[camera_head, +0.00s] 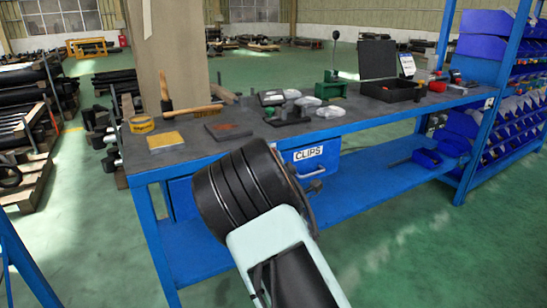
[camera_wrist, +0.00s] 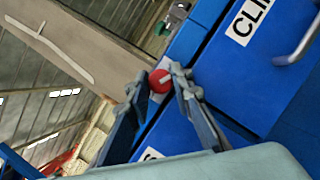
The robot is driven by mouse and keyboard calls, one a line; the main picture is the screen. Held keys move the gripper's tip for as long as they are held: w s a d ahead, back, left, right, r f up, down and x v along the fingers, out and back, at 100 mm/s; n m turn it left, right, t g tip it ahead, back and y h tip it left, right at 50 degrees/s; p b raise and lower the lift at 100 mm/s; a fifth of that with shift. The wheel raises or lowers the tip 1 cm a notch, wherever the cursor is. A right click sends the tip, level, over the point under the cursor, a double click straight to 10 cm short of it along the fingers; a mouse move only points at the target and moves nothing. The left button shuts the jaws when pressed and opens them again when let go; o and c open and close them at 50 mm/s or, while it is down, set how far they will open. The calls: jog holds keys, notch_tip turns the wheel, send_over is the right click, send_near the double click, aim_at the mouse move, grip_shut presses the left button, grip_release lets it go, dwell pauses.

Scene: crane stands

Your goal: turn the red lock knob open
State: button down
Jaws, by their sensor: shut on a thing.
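The pale bar runs slanted in the picture. In the head view my own arm hides both the knob and the fingertips. The blue drawer with the white CLIPS label (camera_head: 308,153) shows there just right of my arm, under the bench top.
A blue lower shelf (camera_head: 365,178) runs below. A blue rack with bins stands right. Green floor in front is clear.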

jog(key=m+g+p, duration=0.2)
jog(key=m+p, duration=0.1)
jog(key=m, duration=0.4)
jog(key=r+m+g+p, duration=0.1)
jog(key=m+g+p, duration=0.1)
jog(key=m, duration=0.5)
jog(key=m+g+p, duration=0.3)
jog(key=m, duration=0.4)
jog(key=shift+d+r+g+h+p, duration=0.2)
jog(key=shift+d+g+h+p, duration=0.1)
jog(key=shift+g+p, duration=0.1)
jog(key=shift+a+f+m+g+y+p, duration=0.15)
jog(key=shift+m+g+y+p, duration=0.55)
jog(key=shift+p, duration=1.2)
jog(key=shift+f+m+y+p, duration=0.1)
jog(key=shift+m+y+p, duration=0.2)
jog(key=shift+m+p, duration=1.2)
jog(key=shift+f+n+p, duration=0.1)
jog(key=shift+n+p, duration=0.3)
jog(key=shift+p, duration=0.05)
jog(key=c, duration=1.7)
grip_release()
